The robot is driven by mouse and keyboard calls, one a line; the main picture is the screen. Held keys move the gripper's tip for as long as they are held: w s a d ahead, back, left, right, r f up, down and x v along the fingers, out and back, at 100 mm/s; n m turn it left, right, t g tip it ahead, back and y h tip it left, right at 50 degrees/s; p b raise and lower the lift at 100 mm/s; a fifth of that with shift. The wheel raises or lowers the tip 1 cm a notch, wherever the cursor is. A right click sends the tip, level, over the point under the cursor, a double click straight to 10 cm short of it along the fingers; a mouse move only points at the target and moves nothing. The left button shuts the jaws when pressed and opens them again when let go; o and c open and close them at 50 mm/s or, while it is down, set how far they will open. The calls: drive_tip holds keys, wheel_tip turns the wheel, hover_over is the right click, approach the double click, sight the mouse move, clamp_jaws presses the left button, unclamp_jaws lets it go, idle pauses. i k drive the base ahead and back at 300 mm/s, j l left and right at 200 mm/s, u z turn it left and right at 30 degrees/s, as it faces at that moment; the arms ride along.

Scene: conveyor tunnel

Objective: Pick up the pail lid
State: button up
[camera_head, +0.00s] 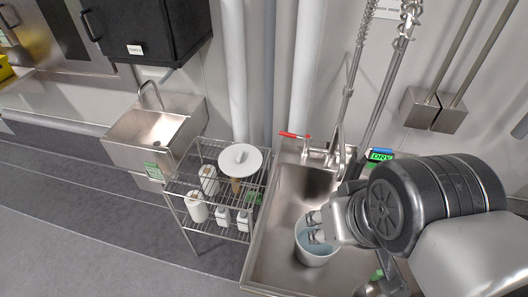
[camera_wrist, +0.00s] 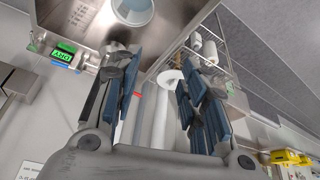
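The pail lid, a white disc with a small knob (camera_head: 240,159), lies on the top shelf of a wire rack left of the sink. It also shows in the wrist view as a white round (camera_wrist: 170,77) beyond my fingers. My gripper (camera_head: 316,228) is right of the lid and well apart from it, in front of the white pail (camera_head: 316,258) in the head view. The wrist view shows its fingers (camera_wrist: 155,72) spread wide with nothing between them. The pail stands in the sink and also shows in the wrist view (camera_wrist: 133,12).
The wire rack (camera_head: 181,187) holds several white bottles below the lid. The steel sink (camera_head: 270,235) has a tall tap and spring hose (camera_head: 350,85) behind it. A small hand sink (camera_head: 155,125) is at the back left. Grey floor is free at the front left.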

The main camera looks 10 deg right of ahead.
sight(240, 160)
drive_tip(key=u, duration=0.35)
drive_tip(key=k+j, duration=0.2)
drive_tip(key=j, duration=0.15)
drive_tip(key=i+j+z, duration=0.2)
drive_tip(key=j+z, duration=0.25)
drive_tip(key=j, duration=0.8)
drive_tip(key=j+z, duration=0.45)
drive_tip(key=j, duration=0.75)
drive_tip(key=i+j+z, duration=0.15)
drive_tip(key=i+j, duration=0.45)
